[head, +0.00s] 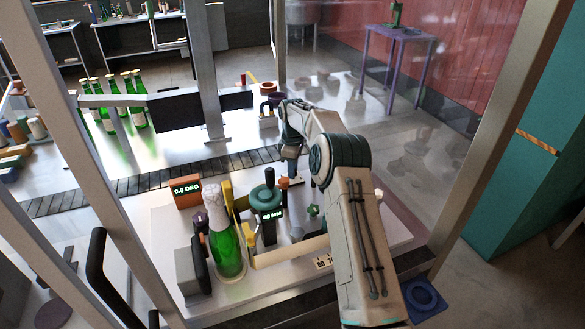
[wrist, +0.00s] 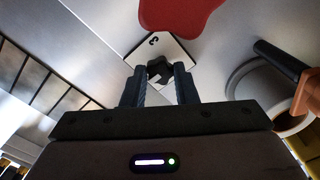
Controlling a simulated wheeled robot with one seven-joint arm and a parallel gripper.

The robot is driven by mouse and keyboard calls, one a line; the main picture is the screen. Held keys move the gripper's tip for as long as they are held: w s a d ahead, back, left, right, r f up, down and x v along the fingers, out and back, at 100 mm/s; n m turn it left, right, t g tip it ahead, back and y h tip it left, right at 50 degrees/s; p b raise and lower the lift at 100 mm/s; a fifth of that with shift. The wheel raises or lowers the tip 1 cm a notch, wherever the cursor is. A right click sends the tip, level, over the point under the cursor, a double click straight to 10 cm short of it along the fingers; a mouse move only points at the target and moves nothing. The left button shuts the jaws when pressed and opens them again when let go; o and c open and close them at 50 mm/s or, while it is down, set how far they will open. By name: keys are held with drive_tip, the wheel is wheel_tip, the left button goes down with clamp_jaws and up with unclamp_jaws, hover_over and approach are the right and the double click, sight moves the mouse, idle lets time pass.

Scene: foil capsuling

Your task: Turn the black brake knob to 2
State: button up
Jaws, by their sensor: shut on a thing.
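In the wrist view the black knob (wrist: 160,68) sits on a pale dial plate (wrist: 172,46) that carries a printed "3" beside it. My gripper (wrist: 159,84) has its two dark fingers on either side of the knob and is shut on it. The fingers cover part of the plate, so other marks and the knob's exact pointing are hidden. In the head view my gripper (head: 291,152) reaches down behind the bench devices, and the knob cannot be made out there.
A red shape (wrist: 178,14) lies close beyond the plate, and a grey ring-shaped part (wrist: 284,90) stands at its right. In the head view a green bottle with a white top (head: 225,245), a "0.0 DEG" display (head: 187,191) and a green-topped device (head: 266,196) stand left of my arm.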

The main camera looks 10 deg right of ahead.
drive_tip(key=o, duration=1)
wheel_tip(320, 180, up, 14)
idle(0.3)
